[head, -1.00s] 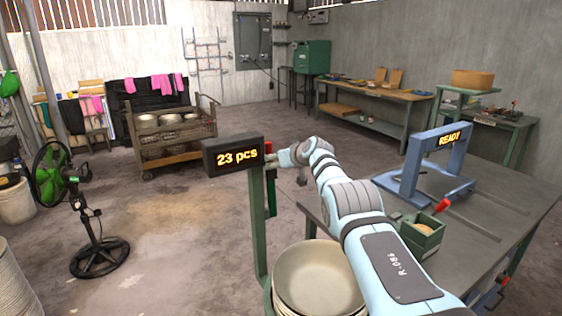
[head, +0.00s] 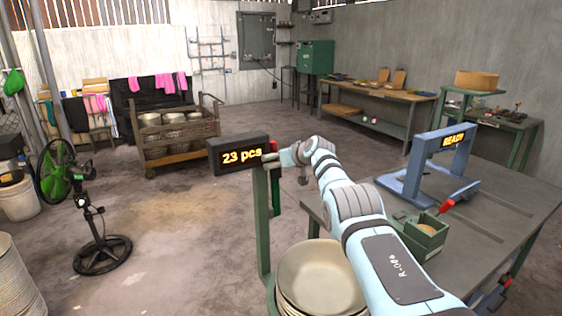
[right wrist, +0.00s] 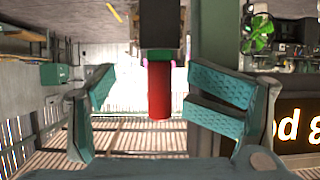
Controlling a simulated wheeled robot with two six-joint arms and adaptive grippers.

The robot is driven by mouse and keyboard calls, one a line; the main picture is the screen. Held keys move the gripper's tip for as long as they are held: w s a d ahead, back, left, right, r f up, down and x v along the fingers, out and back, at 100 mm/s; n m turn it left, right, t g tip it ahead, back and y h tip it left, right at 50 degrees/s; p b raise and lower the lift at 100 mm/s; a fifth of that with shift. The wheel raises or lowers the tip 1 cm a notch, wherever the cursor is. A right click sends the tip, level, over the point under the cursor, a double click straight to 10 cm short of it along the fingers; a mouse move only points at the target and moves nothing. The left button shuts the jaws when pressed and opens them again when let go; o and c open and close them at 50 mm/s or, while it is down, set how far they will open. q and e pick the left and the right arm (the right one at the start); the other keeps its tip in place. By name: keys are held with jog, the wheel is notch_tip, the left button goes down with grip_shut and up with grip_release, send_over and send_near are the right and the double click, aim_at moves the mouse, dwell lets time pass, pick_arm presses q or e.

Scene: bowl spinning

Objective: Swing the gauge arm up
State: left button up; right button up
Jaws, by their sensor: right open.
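A red grip (head: 273,147) shows just right of the display. In the right wrist view, the red grip (right wrist: 159,92) sits between the fingers, apart from both, below a dark block with a green ring. My right gripper (head: 270,163) is beside the post top. Its teal fingers (right wrist: 160,95) are spread open and hold nothing. The gauge arm's full shape is partly hidden by my gripper. My left gripper is not in view.
Stacked bowls (head: 321,277) stand right beside the post, under my right arm. The grey table (head: 520,205) at right holds a blue "READY" frame (head: 440,165) and a green box (head: 425,235). A fan (head: 100,250) stands at left. Floor left of the post is clear.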

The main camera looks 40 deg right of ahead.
jog(key=p+v, duration=0.8)
jog(key=v, duration=0.2)
